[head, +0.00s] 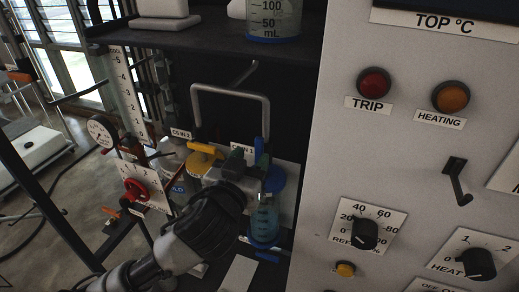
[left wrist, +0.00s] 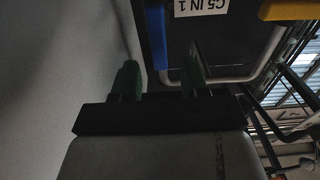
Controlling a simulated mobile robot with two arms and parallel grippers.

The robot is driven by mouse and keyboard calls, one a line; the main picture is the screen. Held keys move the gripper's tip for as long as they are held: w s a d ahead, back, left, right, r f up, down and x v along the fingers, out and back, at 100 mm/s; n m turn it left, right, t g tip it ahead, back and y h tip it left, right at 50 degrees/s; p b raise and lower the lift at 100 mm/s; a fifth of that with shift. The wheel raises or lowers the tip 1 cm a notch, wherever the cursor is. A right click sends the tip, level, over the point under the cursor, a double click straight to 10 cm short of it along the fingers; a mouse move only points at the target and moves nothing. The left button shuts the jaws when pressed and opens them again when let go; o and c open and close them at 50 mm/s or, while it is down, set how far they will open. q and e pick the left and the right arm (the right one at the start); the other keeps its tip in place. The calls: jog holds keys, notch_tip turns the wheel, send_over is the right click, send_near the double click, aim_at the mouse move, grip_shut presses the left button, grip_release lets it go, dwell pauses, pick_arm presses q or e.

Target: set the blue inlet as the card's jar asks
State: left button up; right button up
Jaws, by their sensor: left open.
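The blue inlet handle (head: 260,152) stands roughly upright beside the C5 IN 1 label (head: 241,150), with a round blue part (head: 274,179) below it. In the left wrist view the blue handle (left wrist: 156,38) is a straight bar beyond the fingertips, beside the label. My left gripper (head: 243,167) is open, with its green fingers just short of the handle; they also show in the left wrist view (left wrist: 161,76). I see no gap closed on anything. A jar with blue liquid (head: 265,224) stands below the inlet. I cannot make out any card writing about it.
A yellow handle (head: 204,157) lies nearly level left of the blue one, by the C5 IN 2 label (head: 181,133). A bent grey rail (head: 231,90) arches above. A red knob (head: 135,190) is at left; a grey control panel (head: 410,160) bounds the right.

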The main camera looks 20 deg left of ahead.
aim_at(258, 149)
pick_arm(q)
jog(key=shift+w+d, duration=0.15)
jog(key=shift+w, duration=2.15)
grip_shut()
